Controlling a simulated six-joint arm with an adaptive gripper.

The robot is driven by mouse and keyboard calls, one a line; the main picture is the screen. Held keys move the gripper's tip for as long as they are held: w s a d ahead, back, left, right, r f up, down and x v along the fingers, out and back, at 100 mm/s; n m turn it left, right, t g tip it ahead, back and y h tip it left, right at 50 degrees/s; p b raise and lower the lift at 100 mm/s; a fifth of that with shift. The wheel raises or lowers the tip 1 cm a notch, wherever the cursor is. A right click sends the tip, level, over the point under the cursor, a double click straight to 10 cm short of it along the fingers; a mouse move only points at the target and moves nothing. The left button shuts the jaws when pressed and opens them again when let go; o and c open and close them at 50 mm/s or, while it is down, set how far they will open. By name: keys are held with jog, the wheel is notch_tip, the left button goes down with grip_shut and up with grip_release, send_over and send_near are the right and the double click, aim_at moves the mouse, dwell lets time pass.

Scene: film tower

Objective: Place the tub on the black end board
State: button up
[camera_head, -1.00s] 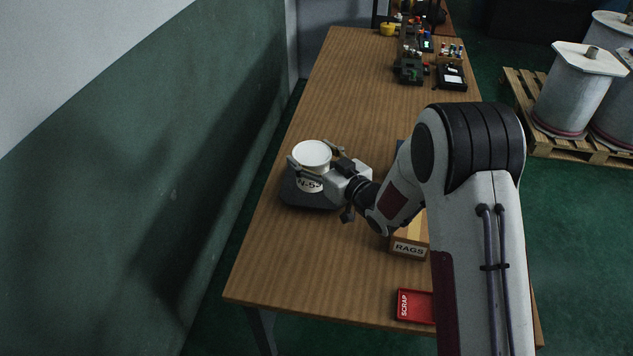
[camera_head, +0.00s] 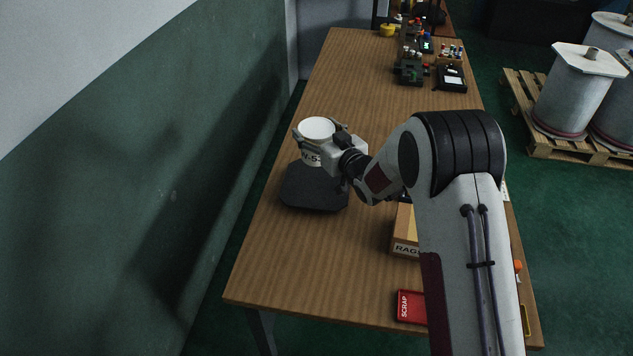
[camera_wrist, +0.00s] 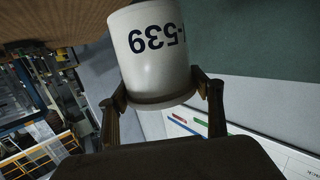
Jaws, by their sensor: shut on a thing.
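The tub (camera_head: 317,129) is a white round cup with dark lettering. My gripper (camera_head: 313,142) is shut on its side, and the tub looks upright. In the wrist view the tub (camera_wrist: 150,50) sits between the two fingers (camera_wrist: 162,98), with its lettering upside down. The black end board (camera_head: 314,190) is a dark flat square at the left edge of the table. The tub is at the far side of the board in the head view, and most of the board is bare. Any gap below the tub is hard to judge.
The wooden table (camera_head: 345,90) is clear beyond the tub. A RAGS box (camera_head: 404,240) and a red SCRAP tray (camera_head: 411,306) stand near my arm. Devices (camera_head: 410,70) stand at the far end. A green wall (camera_head: 200,130) runs along the left.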

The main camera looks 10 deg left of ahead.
aim_at(317, 159)
jog(key=shift+f, duration=3)
jog(key=shift+f, duration=0.1)
jog(key=shift+f, duration=1.8)
jog(key=shift+f, duration=0.1)
jog(key=o, duration=1.5)
jog(key=shift+f, duration=0.1)
